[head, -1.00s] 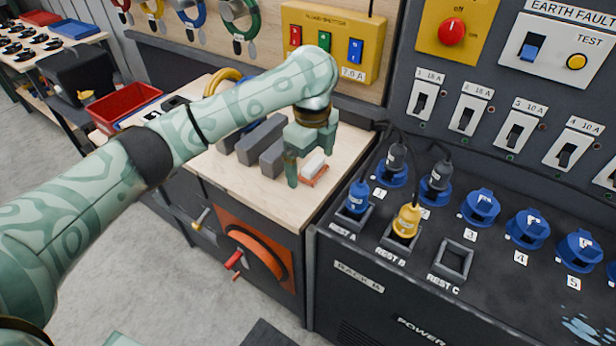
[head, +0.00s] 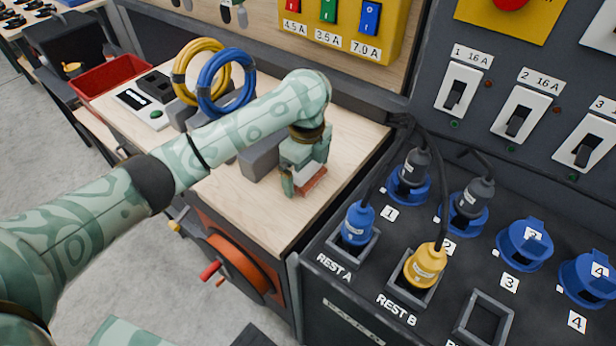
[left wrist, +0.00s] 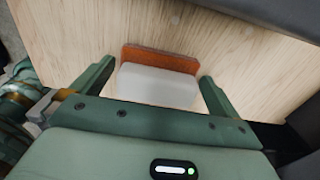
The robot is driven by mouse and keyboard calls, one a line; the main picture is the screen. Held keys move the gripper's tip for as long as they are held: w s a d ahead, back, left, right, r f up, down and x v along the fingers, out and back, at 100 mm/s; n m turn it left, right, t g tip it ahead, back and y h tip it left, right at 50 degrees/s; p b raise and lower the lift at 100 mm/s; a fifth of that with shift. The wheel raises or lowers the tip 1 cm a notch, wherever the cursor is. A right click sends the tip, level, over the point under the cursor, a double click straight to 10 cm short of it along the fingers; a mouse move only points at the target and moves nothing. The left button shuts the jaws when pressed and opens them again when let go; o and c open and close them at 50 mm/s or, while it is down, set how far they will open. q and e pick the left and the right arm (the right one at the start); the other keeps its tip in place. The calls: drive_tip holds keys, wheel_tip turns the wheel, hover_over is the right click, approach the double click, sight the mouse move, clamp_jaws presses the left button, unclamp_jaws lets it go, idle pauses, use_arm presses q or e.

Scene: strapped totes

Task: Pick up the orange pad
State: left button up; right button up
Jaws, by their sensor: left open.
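The orange pad (head: 315,181) lies on the light wooden bench top, with a pale white block along one side of it. In the left wrist view the pad (left wrist: 160,59) shows as an orange strip behind the white block (left wrist: 157,85). My left gripper (head: 307,176) is low over the bench, with one finger on each side of the pad and block. In the left wrist view its fingers (left wrist: 157,72) stand apart, with small gaps to the block's ends. The fingers partly hide the pad in the head view. My right gripper is not in view.
Grey blocks (head: 262,157) stand close to the left gripper on the bench. Blue and yellow cable coils (head: 226,84) and a red tray (head: 110,75) are farther left. A dark power rack with blue and yellow plugs (head: 425,265) stands to the right. Bare wood lies in front of the pad.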

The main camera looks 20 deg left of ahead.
use_arm(q)
drive_tip(key=shift+s+r, duration=0.1)
drive_tip(key=shift+r, duration=0.1)
drive_tip(key=shift+c, duration=0.3)
drive_tip(key=c, duration=0.9)
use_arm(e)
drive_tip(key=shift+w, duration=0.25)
use_arm(q)
drive_tip(key=shift+o, duration=0.2)
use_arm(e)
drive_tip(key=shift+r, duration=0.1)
use_arm(q)
drive_tip(key=shift+r+p, duration=0.55)
wheel_tip(320, 180, up, 3)
drive_tip(key=shift+f+p, duration=0.1)
drive_tip(key=shift+p, duration=1)
drive_tip(key=s+d+r+p, duration=0.1)
drive_tip(key=s+r+p, duration=0.8)
drive_tip(key=s, duration=0.5)
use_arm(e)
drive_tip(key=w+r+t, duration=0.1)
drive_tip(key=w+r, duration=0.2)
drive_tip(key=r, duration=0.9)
